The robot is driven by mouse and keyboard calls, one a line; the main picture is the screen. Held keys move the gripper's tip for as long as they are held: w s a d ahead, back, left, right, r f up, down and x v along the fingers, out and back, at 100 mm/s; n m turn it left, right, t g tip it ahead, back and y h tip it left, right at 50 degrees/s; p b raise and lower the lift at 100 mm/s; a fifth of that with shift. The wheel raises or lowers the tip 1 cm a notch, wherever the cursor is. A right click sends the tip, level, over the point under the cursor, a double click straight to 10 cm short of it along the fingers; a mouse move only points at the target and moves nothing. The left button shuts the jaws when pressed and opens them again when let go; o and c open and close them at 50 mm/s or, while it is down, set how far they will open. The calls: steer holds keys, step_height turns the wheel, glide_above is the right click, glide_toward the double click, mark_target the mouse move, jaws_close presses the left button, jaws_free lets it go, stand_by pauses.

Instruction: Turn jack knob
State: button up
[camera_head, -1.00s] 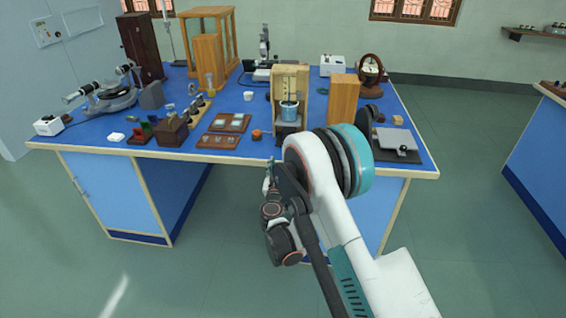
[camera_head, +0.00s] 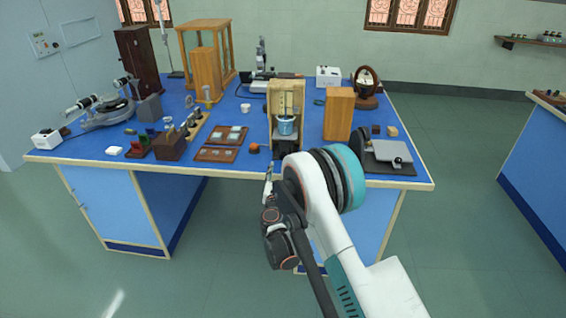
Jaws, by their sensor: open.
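A pale wooden frame (camera_head: 285,90) stands near the bench's front edge and holds a small blue-and-grey vessel (camera_head: 287,126). A dark support (camera_head: 287,144) shows under the vessel. I cannot make out a jack knob there; the part is small and partly behind my arm. My gripper (camera_head: 268,174) is open and seen from behind, in front of the bench's front edge, below and left of the wooden frame. It appears apart from everything on the bench. Its fingers are small and partly hidden by my wrist.
The blue bench top (camera_head: 85,148) is crowded. An orange-brown wooden block (camera_head: 338,115) stands right of the frame, and a grey plate device (camera_head: 389,153) lies at the right front. A brown tray (camera_head: 214,154) and a small orange item (camera_head: 253,148) lie to the left. Floor (camera_head: 455,235) at right is clear.

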steer(key=w+b, duration=0.2)
steer(key=w, duration=0.6)
steer(key=shift+w+d, duration=0.15)
steer(key=shift+w, duration=0.1)
steer(key=c, duration=1.1)
